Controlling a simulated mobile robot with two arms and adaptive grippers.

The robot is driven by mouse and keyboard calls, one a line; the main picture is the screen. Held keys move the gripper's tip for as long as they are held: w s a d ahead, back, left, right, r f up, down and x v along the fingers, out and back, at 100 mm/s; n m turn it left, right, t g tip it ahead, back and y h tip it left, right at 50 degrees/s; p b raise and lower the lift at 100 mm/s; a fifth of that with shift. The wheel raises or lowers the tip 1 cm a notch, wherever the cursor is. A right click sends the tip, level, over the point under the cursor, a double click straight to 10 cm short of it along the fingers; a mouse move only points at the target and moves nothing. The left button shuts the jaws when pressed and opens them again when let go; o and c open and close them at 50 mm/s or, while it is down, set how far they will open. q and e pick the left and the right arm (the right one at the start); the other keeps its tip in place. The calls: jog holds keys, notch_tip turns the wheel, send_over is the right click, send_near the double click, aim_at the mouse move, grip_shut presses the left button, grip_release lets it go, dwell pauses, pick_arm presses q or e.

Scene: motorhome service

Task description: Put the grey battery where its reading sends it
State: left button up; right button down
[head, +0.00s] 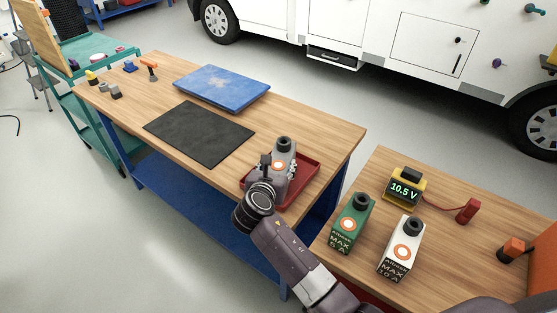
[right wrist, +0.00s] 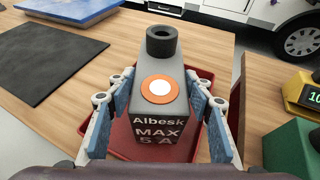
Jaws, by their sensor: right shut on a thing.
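The grey battery (head: 284,147) is a grey block with a black knob on top and an orange ring with a white centre. Its front reads "Albesk MAX 5 A" in the right wrist view (right wrist: 158,122). My right gripper (head: 268,172) is shut on it, one finger on each side. The battery is upright, in or just above a red tray (head: 307,181); I cannot tell if it touches the tray floor. A yellow and black meter (head: 404,187) reads 10.5 V. My left gripper is not in view.
A green "MAX 5 A" block (head: 351,224) and a white "MAX 10 A" block (head: 401,248) stand near the meter. A red clamp (head: 467,211) is cabled to it. A black mat (head: 199,133) and blue board (head: 222,87) lie on the left bench, with bare wood between mat and tray.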

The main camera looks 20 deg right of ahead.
jog(key=shift+r, duration=0.35)
jog(key=c, duration=1.4)
grip_release()
jog(key=shift+f, duration=0.4)
jog(key=shift+c, duration=0.2)
jog(key=o, duration=0.5)
jog(key=shift+s, duration=0.1)
jog(key=shift+r, duration=0.1)
jog(key=b+v, duration=0.1)
jog(key=v, duration=1.1)
jog(key=shift+a, duration=0.15)
